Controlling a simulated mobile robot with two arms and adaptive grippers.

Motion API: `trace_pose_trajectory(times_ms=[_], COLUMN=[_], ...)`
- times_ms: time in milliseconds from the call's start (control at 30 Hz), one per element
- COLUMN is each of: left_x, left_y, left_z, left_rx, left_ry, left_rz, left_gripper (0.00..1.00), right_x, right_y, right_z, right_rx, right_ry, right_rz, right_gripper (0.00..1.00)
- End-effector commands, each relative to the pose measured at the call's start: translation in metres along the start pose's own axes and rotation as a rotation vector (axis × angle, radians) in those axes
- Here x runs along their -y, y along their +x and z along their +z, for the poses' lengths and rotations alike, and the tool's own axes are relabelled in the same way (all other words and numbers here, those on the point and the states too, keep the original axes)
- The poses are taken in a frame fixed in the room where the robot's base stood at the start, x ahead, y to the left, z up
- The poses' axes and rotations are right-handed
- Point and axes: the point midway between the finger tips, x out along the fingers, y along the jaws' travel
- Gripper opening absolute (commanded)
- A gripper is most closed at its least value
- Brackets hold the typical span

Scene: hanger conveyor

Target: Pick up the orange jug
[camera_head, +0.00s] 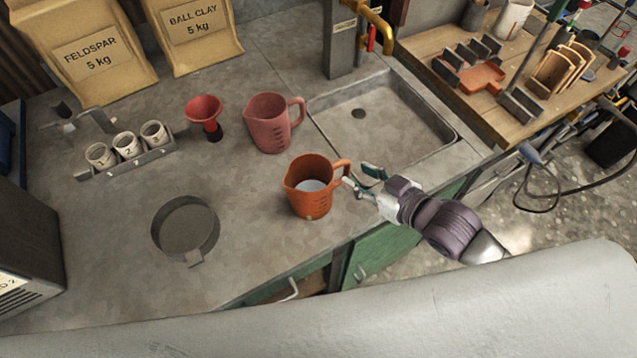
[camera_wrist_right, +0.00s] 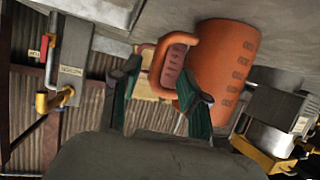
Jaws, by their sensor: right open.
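The orange jug (camera_head: 308,190) stands upright on the grey counter near its front edge, its handle (camera_head: 342,171) to the right. Something pale shows inside it. My right gripper (camera_head: 358,180) is open beside the handle. In the right wrist view, the jug (camera_wrist_right: 226,62) is at the upper right, and its handle (camera_wrist_right: 162,62) appears between the two green-lined fingers of the gripper (camera_wrist_right: 158,92). I cannot tell whether the fingers touch it. My left gripper is not in view.
A pinkish-red jug (camera_head: 268,124) stands just behind the orange jug. A red funnel (camera_head: 204,110), a cup rack (camera_head: 130,162) and a round sieve (camera_head: 185,225) are to the left. A sink (camera_head: 450,132) lies to the right.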

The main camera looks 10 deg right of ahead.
Motion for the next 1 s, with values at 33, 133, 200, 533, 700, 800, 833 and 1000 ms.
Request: trace_pose_trajectory(times_ms=[33, 133, 200, 533, 700, 800, 833, 1000], left_x=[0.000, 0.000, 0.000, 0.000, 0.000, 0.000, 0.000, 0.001], left_y=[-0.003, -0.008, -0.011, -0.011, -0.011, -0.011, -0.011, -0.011], left_z=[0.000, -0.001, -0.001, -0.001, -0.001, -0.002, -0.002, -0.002], left_rx=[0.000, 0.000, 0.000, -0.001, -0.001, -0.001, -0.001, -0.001], left_ry=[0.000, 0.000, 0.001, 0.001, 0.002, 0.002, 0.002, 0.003], left_rz=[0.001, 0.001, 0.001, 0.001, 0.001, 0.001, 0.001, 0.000], left_gripper=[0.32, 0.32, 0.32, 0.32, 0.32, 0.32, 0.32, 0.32], right_x=[-0.001, -0.002, -0.002, -0.002, -0.002, -0.002, -0.002, -0.002], right_y=[0.005, 0.020, 0.031, 0.050, 0.049, 0.049, 0.049, 0.049], right_z=[-0.001, 0.001, 0.003, 0.006, 0.006, 0.006, 0.006, 0.006], right_rx=[-0.001, -0.001, -0.001, 0.000, 0.000, 0.000, 0.000, 0.000], right_ry=[0.001, 0.002, 0.001, 0.000, 0.000, 0.000, 0.000, 0.000], right_rz=[0.001, 0.002, 0.001, 0.000, 0.000, 0.000, 0.000, 0.000], right_gripper=[0.45, 0.45, 0.45, 0.45, 0.31, 0.14, 0.10, 0.00])
